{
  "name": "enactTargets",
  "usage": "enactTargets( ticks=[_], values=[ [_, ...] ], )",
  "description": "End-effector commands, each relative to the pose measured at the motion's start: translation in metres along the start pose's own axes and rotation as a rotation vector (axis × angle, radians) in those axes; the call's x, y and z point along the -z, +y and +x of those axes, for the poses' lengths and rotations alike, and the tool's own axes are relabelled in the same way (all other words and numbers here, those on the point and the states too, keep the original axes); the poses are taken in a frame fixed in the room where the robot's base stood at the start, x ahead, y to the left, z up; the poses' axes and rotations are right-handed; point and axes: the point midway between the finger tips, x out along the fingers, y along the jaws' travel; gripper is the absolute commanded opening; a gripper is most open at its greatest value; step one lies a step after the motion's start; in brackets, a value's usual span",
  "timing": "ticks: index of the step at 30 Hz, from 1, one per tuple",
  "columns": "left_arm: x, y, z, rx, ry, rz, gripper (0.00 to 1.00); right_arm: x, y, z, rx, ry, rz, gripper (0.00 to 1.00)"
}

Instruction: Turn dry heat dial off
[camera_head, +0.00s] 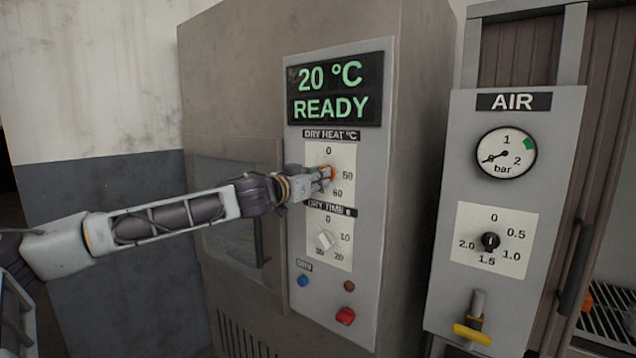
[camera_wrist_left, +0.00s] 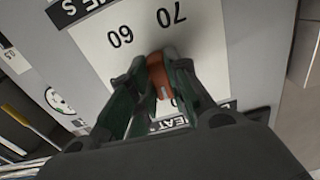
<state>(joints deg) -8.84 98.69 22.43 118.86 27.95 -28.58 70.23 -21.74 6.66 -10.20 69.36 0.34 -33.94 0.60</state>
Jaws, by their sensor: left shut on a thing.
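The dry heat dial (camera_head: 329,172) is an orange-red knob on a white scale plate, under the DRY HEAT °C label, on the grey control panel. My left gripper (camera_head: 322,178) is shut on this dial and covers part of its scale. The left wrist view shows the orange dial (camera_wrist_left: 160,77) between the two green-dark fingers (camera_wrist_left: 153,88), with the numbers 60 and 70 close by. The display (camera_head: 335,88) above reads 20 °C READY. My right gripper does not show in either view.
Below is the dry time dial (camera_head: 325,240), a pale knob, with a blue button (camera_head: 303,281) and red buttons under it. At the right stands the AIR panel (camera_head: 556,140) with a gauge, a black knob (camera_head: 489,242) and a yellow-handled valve (camera_head: 473,333).

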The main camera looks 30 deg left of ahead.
Motion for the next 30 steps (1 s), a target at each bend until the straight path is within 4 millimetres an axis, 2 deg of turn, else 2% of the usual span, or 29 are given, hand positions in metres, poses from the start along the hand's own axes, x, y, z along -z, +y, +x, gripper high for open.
enactTargets(
  ticks=[9,21,22,24,27,30],
  values=[
    [-0.0026,0.0009,0.0002,0.000,-0.004,-0.082,0.00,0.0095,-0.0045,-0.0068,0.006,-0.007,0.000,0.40],
    [-0.0026,0.0010,0.0002,-0.001,-0.005,-0.090,0.00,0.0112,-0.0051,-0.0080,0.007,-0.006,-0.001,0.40],
    [-0.0026,0.0010,0.0002,-0.001,-0.005,-0.090,0.20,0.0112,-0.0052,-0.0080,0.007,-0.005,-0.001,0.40],
    [-0.0025,0.0010,0.0002,-0.001,-0.005,-0.090,0.29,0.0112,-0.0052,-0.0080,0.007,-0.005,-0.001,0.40],
    [-0.0018,0.0008,0.0002,-0.001,-0.003,-0.089,0.39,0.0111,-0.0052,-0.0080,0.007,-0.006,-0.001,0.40],
    [-0.0013,0.0007,0.0001,-0.001,-0.002,-0.088,0.39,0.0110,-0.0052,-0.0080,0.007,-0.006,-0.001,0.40]
  ],
)
